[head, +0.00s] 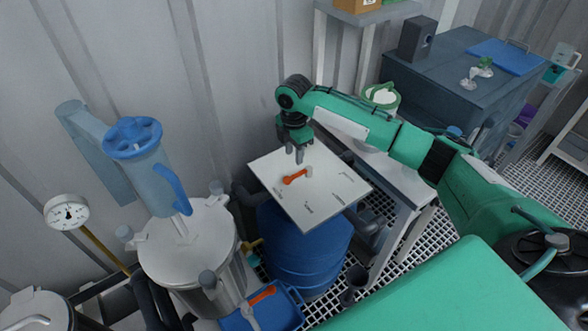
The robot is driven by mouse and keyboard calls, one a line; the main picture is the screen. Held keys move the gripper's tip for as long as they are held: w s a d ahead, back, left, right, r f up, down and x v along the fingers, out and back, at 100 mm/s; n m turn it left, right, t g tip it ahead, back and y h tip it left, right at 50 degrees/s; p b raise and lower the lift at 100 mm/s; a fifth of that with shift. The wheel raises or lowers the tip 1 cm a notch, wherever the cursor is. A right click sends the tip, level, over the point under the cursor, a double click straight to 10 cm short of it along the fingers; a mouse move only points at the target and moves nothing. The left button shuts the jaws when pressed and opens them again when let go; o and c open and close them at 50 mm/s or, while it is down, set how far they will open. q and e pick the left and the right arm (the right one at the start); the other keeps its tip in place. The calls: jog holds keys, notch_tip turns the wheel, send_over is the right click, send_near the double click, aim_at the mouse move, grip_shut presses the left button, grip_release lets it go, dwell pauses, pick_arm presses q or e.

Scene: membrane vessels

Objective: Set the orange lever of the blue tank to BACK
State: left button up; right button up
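The blue tank (322,248) stands in the middle, with a tilted-looking white plate (335,190) over its top. The orange lever (294,177) lies on the plate, with a pale pivot end at its right and its orange arm pointing left and slightly toward me. Small dark labels mark the plate, too small to read. My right gripper (299,157) points down just above and behind the lever, near its pivot end. I cannot tell whether it touches the lever or how far apart its fingers are. My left gripper is not in view.
A steel vessel (190,250) with a blue-topped cylinder (150,165) stands left of the tank. A gauge (67,212) is farther left. A second orange handle (262,295) sits low over a blue container (283,312). A pale bench and a dark cabinet (450,75) stand right and behind.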

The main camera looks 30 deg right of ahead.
aim_at(294, 176)
notch_tip(294, 176, down, 8)
jog(key=shift+f+p, duration=0.2)
jog(key=shift+p, duration=0.35)
grip_shut()
